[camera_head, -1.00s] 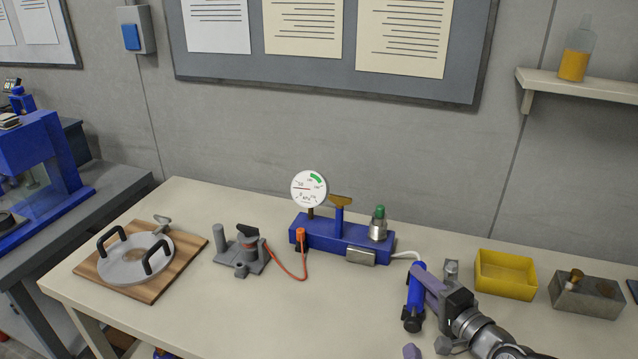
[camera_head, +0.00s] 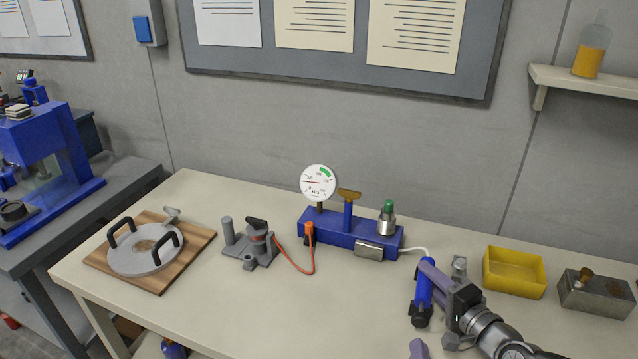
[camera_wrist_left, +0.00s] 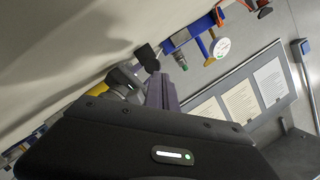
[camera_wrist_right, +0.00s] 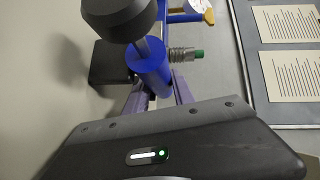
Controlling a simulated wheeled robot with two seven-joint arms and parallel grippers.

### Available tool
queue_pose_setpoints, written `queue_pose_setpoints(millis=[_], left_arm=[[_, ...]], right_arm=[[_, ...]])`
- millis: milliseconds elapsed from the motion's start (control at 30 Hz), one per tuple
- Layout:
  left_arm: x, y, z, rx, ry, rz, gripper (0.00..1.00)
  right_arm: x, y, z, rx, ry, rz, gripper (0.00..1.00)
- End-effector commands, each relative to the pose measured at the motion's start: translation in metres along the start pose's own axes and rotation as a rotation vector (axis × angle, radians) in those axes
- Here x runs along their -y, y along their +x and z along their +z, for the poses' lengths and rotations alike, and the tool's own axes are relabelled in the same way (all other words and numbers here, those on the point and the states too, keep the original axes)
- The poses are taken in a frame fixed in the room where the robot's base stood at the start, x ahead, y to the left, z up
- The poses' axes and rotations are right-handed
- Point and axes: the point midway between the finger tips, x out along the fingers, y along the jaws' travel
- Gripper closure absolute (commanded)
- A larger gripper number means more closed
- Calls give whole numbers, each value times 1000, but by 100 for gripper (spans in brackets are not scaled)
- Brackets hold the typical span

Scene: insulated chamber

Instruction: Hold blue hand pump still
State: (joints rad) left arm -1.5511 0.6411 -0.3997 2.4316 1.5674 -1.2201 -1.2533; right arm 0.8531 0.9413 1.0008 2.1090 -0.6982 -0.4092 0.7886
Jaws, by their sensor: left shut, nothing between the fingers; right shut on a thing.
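The blue hand pump (camera_head: 424,289) stands at the right of the bench's front part in the head view, with a dark end toward me and a pale hose at its far end. My right gripper (camera_head: 430,272) is shut on its blue barrel. In the right wrist view the barrel (camera_wrist_right: 151,68) sits between the purple fingers, with a round dark knob nearest the camera. My left gripper (camera_head: 418,348) is low in the head view, apart from the pump. In the left wrist view its purple fingers (camera_wrist_left: 163,90) are together and empty.
The hose leads to a blue manifold (camera_head: 350,233) with a white dial gauge (camera_head: 318,183). A grey clamp fixture (camera_head: 250,246) and a round plate on a wooden board (camera_head: 188,270) are left. The bench's front middle is clear.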

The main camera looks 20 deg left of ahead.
Motion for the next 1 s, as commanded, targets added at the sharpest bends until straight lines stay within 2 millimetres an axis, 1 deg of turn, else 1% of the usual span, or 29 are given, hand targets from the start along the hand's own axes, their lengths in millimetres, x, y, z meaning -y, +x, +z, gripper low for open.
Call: queue_pose_setpoints(millis=[33, 467, 700, 1000], left_arm=[[0, 0, 0, 0, 0, 0, 100], [-1, 0, 1, 0, 1, 0, 100], [-15, -6, 17, 0, 3, -2, 100], [-15, -6, 17, 2, 0, -2, 100]], right_arm=[[-8, -1, 1, 4, 5, 14, 100], [-8, -1, 1, 4, 4, 14, 100], [-7, -1, 1, 4, 4, 14, 100], [-8, -1, 1, 4, 4, 14, 100]])
